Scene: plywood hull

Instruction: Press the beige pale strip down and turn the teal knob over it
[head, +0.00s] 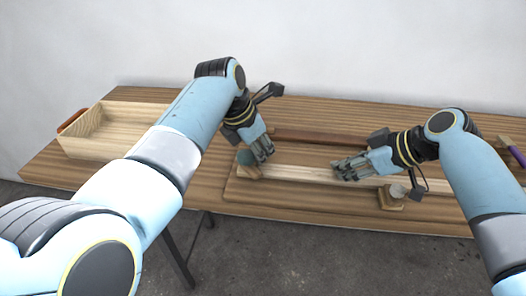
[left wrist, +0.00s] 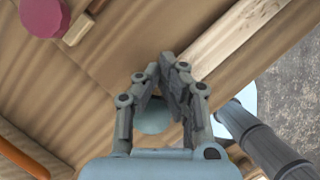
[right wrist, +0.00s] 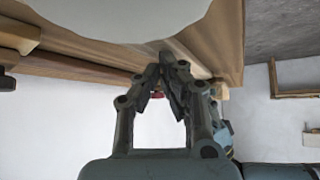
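The beige pale strip (head: 310,174) lies along the front of a wooden board. It also shows in the left wrist view (left wrist: 225,45). The teal knob (head: 246,158) sits on a wooden block at the strip's left end; it shows behind the fingers in the left wrist view (left wrist: 152,120). My left gripper (head: 266,157) is just right of the knob, fingertips together and empty. My right gripper (head: 342,170) is low over the strip's middle, fingertips together and empty; whether it touches the strip is unclear. It also shows in the right wrist view (right wrist: 163,68).
A wooden tray (head: 110,145) is at the left. A purple-handled tool (head: 515,154) lies at the right. A magenta round knob (left wrist: 43,15) shows in the left wrist view.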

